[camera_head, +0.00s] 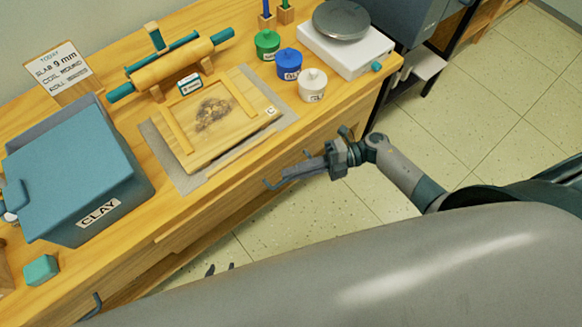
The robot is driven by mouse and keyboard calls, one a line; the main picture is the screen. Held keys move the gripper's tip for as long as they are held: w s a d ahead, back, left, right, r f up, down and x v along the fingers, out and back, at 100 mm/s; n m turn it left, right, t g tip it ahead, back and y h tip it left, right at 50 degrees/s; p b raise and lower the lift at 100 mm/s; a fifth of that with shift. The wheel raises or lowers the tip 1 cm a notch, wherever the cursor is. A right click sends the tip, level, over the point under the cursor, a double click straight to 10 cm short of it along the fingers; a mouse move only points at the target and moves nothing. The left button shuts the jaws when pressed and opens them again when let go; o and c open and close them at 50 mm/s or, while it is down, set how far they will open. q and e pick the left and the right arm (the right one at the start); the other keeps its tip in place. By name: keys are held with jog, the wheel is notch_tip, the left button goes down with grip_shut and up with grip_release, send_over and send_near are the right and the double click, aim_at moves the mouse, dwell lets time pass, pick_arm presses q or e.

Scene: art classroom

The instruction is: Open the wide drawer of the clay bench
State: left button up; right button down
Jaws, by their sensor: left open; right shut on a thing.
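The clay bench (20,130) is a wooden workbench running diagonally across the left of the head view. Its wide drawer front (215,212) is on the side facing me, with a blue-grey bar handle (268,184). My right gripper (288,176) reaches in from the right and is shut on this handle, with the handle's ends showing on either side of the fingers. Whether the drawer stands slightly out from the bench is hard to tell.
On the bench are a blue CLAY bin (75,170), a slab board (190,150), a rolling pin (175,62), several lidded pots (289,62) and a white scale (350,50). Another handle (92,303) shows at lower left. Tiled floor (490,120) is clear at right.

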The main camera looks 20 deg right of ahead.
pick_arm(q)
jog(key=shift+g, duration=0.6)
jog(key=s, duration=0.1)
jog(key=s+f+p, duration=0.1)
jog(key=s, duration=0.1)
jog(key=s+p, duration=0.1)
jog(key=shift+s+a+f, duration=0.2)
jog(key=shift+a+f, duration=0.2)
pick_arm(e)
jog(key=s+d, duration=0.5)
jog(key=s, duration=0.8)
jog(key=s+d, duration=0.4)
jog(key=s, duration=0.9)
jog(key=shift+s+d, duration=0.3)
jog(key=shift+d, duration=0.05)
jog(key=c, duration=1.8)
grip_release()
jog(key=shift+c, duration=0.2)
pick_arm(q)
jog(key=shift+a, duration=0.15)
